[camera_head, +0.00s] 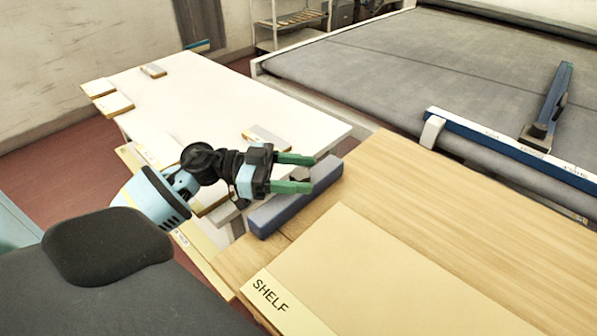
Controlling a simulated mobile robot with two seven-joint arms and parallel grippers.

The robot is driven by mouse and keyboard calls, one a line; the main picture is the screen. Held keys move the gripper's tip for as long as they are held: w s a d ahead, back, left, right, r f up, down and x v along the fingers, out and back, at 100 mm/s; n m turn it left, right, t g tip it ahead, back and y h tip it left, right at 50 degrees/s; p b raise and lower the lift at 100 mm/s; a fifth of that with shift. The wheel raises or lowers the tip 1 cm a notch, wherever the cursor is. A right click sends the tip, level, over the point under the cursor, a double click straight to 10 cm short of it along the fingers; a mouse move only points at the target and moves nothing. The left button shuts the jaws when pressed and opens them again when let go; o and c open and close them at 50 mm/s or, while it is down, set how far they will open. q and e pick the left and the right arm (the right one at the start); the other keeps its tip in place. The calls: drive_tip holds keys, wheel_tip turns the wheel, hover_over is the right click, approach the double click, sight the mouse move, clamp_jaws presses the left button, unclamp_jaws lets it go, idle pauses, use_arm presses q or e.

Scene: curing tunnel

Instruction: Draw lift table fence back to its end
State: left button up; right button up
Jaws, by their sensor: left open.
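My left gripper (312,174) comes in from the left, with its two green fingers apart and pointing right. It is open, with nothing seen between the fingers. A blue-grey bar (272,219), which looks like the fence, lies along the left edge of the wooden table top (390,179). The fingers are over or beside the far part of this bar; I cannot tell whether they touch it. The gripper hides part of the bar's left side. My right gripper is not in view.
A tan panel marked SHELF (375,275) lies on the near wood. A white table (215,92) with several small boxes stands at left.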

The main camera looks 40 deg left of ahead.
use_arm(q)
drive_tip(key=b+v, duration=0.1)
drive_tip(key=v, duration=0.6)
drive_tip(key=shift+s+a, duration=0.2)
drive_tip(key=shift+a, duration=0.15)
drive_tip(key=shift+s+f, duration=0.1)
idle(0.8)
